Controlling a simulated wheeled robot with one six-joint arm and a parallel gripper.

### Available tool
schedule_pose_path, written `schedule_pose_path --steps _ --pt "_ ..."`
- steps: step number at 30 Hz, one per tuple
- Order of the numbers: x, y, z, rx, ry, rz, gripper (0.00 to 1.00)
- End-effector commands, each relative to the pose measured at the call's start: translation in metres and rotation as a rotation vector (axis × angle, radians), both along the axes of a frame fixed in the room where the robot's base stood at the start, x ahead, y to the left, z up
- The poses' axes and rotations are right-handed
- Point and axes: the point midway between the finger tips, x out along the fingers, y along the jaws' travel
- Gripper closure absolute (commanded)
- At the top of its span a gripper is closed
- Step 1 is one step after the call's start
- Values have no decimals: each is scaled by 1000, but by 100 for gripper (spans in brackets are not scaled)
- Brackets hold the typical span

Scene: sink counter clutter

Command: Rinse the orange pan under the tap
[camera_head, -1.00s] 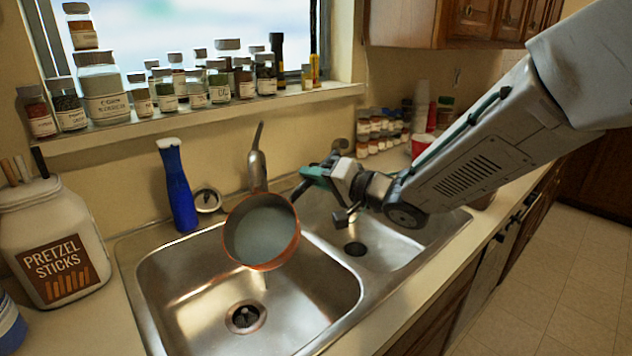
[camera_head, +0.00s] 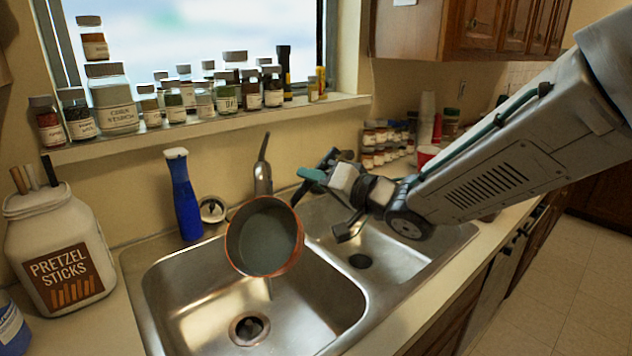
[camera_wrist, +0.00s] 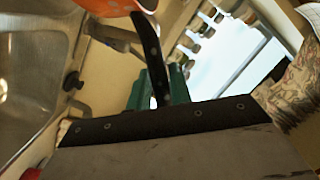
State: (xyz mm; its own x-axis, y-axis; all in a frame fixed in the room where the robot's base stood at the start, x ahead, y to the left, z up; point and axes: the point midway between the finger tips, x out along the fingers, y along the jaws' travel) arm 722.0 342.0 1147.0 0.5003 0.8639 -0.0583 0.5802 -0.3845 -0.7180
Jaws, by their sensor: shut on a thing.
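The orange pan (camera_head: 264,236) hangs above the left sink basin, tilted so its grey inside faces the head camera. Its orange outside shows at the top of the wrist view (camera_wrist: 112,6). My gripper (camera_head: 312,182) is to the right of the pan, shut on its dark handle; the handle (camera_wrist: 149,45) runs down between the green fingers in the wrist view. The tap (camera_head: 263,178) stands behind the pan at the back of the sink. Its spout is mostly hidden by the pan, and I cannot tell whether water runs.
The left basin (camera_head: 190,290) and right basin (camera_head: 400,262) look empty. A blue bottle (camera_head: 184,195) stands left of the tap. A pretzel jar (camera_head: 60,250) is on the left counter. Several spice jars (camera_head: 180,100) line the sill; more stand at the back right.

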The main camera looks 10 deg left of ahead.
Motion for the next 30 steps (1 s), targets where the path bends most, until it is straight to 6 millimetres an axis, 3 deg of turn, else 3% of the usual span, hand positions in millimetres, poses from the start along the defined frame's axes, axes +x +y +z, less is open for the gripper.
schedule_pose_path --steps 30 --pt "-40 12 27 -67 -237 2 100"
